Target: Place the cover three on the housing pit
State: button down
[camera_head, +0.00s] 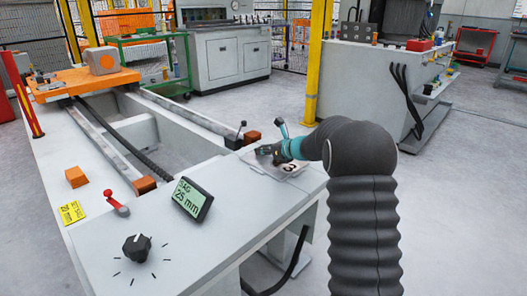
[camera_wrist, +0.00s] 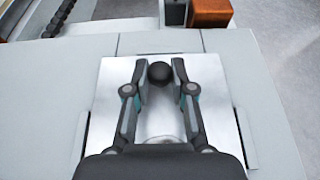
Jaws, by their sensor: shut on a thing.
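Cover three is a silver plate marked "3" (camera_head: 290,168), at the right end of the grey bench in the head view. In the wrist view the plate (camera_wrist: 115,75) lies below my gripper (camera_wrist: 158,68), with a round black knob (camera_wrist: 159,75) between the fingertips. My gripper (camera_head: 268,153) is shut on this knob. The plate is at or just above the bench top; I cannot tell whether it touches. Dark slots (camera_wrist: 83,133) show beside the plate. The housing pit is not clearly visible; the plate and gripper may hide it.
The bench top (camera_head: 225,235) carries a display reading 25 mm (camera_head: 190,199), a black dial (camera_head: 137,248), a red lever (camera_head: 116,204) and orange blocks (camera_head: 76,177). A yellow post (camera_head: 318,65) stands behind.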

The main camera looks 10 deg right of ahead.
jog(key=shift+f, duration=0.1)
jog(key=c, duration=1)
grip_release()
